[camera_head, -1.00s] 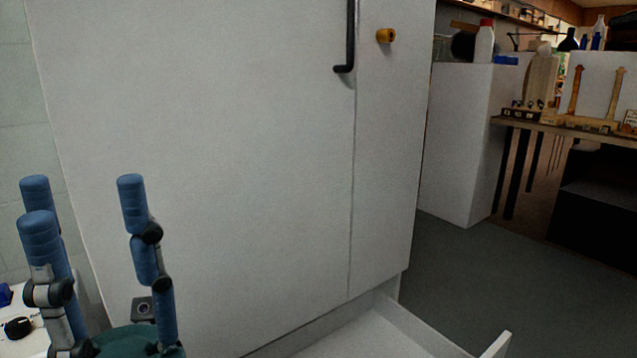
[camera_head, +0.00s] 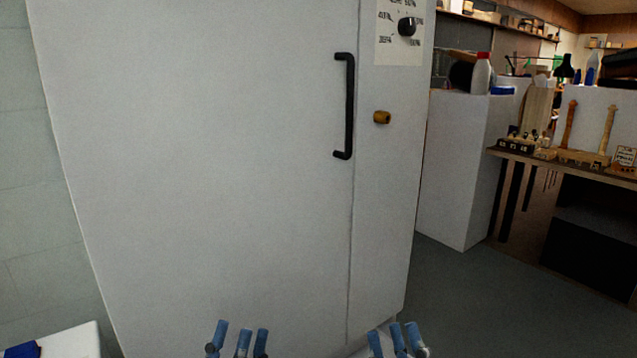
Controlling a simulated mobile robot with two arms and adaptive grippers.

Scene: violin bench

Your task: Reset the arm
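My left gripper (camera_head: 240,342) shows at the bottom edge, left of the middle. Its blue fingers point up and stand apart with nothing between them. My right gripper (camera_head: 396,341) shows at the bottom edge further right. Its blue fingers are also spread and empty. Both grippers are in front of the lower part of a tall white cabinet (camera_head: 200,170). The rest of both arms is below the picture.
The cabinet door has a black bar handle (camera_head: 349,105), with a brass knob (camera_head: 382,117) and a black dial (camera_head: 407,26) to its right. A white surface (camera_head: 65,345) is at the lower left. A workbench (camera_head: 590,174) stands at the right, with clear grey floor (camera_head: 470,310) before it.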

